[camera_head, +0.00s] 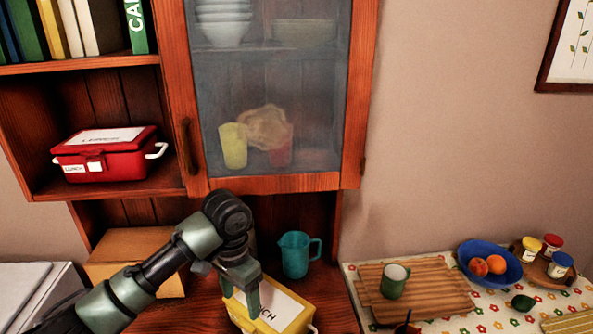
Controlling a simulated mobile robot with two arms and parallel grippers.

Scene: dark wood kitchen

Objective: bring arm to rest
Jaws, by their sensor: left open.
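My left arm comes in from the lower left, over the wooden counter (190,314). It bends at a dark joint, and my left gripper (241,298) points down. The gripper is open, with its fingers in front of a yellow lunch box (273,312) with a white lid label. No object shows held between the fingers. The fingers overlap the box in the picture, and I cannot tell whether they touch it. My right gripper is not in view.
A glass-fronted cabinet door (357,90) hangs above. A red lunch box (108,155) sits on a shelf. A teal jug (296,255) and cardboard box (135,249) stand behind the arm. At right, a table holds a cutting board (435,296), green mug (394,281) and blue bowl (490,252).

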